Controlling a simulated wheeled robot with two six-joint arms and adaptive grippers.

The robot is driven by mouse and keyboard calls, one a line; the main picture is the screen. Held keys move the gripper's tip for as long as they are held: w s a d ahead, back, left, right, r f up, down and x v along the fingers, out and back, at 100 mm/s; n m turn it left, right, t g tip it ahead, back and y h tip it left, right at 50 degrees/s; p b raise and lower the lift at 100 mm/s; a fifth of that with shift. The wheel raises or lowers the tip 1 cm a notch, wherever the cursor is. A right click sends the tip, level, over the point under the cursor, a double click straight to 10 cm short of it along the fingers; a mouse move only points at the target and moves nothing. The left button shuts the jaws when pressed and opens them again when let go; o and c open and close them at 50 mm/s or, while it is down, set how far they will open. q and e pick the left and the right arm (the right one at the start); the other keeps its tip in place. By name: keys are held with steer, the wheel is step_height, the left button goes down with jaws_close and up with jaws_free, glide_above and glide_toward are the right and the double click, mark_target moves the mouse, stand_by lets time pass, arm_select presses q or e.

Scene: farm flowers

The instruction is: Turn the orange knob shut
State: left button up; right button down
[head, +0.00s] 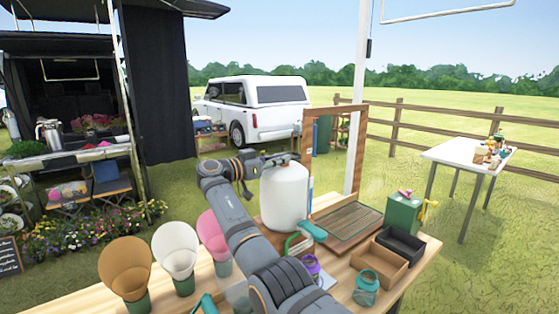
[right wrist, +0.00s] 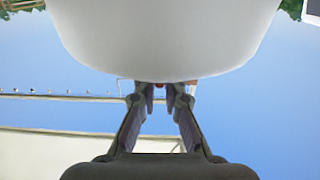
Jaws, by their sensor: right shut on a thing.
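A white tank (head: 286,195) with a rounded top stands on the wooden table. It fills the top of the right wrist view (right wrist: 165,35). My right gripper (head: 286,158) reaches across the top of the tank, shut on the orange knob. In the right wrist view its two fingers (right wrist: 160,98) are close together against the tank's end. Only a small orange-red bit of the knob (right wrist: 159,86) shows between the fingertips; the rest is hidden. How far the knob is turned cannot be seen. My left gripper is not in view.
Brown, white and pink cones (head: 176,246) stand at the front left of the table (head: 410,262). A wooden frame with a slatted tray (head: 348,222), a green box (head: 402,214), open boxes (head: 379,264) and a teal jar (head: 366,288) are to the right.

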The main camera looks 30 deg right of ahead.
steer(key=c, duration=1.4)
jaws_free()
steer(key=shift+d, duration=0.1)
steer(key=shift+c, duration=0.2)
steer(key=shift+a, duration=0.3)
steer(key=a, duration=1.1)
steer(key=shift+s+a, duration=0.25)
steer(key=shift+s, duration=0.15)
steer(key=shift+f, duration=0.1)
